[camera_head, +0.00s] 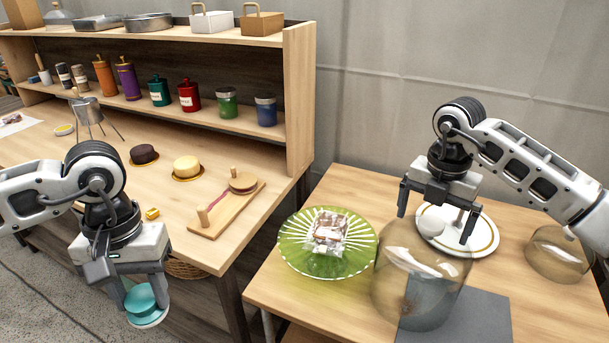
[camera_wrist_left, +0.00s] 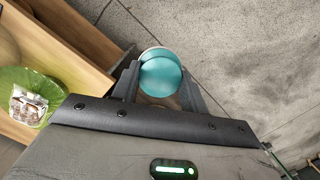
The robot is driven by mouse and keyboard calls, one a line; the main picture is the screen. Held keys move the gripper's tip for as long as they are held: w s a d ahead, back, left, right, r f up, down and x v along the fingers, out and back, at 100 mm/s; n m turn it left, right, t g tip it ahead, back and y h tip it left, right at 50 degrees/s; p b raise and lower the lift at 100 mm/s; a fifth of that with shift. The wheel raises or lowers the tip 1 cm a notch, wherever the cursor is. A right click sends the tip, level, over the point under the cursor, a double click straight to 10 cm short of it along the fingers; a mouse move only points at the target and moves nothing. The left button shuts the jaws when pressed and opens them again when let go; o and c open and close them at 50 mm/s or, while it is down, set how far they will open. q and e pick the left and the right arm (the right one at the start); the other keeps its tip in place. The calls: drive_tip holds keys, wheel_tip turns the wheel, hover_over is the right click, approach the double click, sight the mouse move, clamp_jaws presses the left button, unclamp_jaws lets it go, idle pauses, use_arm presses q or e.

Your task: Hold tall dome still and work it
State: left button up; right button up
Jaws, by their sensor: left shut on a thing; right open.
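The tall dome (camera_head: 418,290) is clear, brownish glass and stands upright at the front of the right table. My right gripper (camera_head: 435,226) is open at the dome's top, its fingers pointing down on either side of a pale round knob (camera_head: 431,227). I cannot tell whether the fingers touch the dome. My left gripper (camera_head: 144,289) is shut on a teal round thing (camera_head: 141,300) with a white lower edge, held in the air left of the right table. The teal thing also shows between the fingers in the left wrist view (camera_wrist_left: 160,77).
A green glass plate (camera_head: 290,245) with a wrapped item (camera_head: 327,232) stands left of the dome. A gold-rimmed white plate (camera_head: 484,236) is behind it, a lower glass dome (camera_head: 556,255) to the right. A grey mat (camera_head: 480,318) lies beside the dome. A shelved bench (camera_head: 225,250) fills the left.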

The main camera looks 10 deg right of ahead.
drive_tip(key=shift+f, duration=1.05)
drive_tip(key=shift+s, duration=0.1)
drive_tip(key=c, duration=1.9)
drive_tip(key=shift+s+f, duration=0.1)
drive_tip(key=shift+f, duration=0.1)
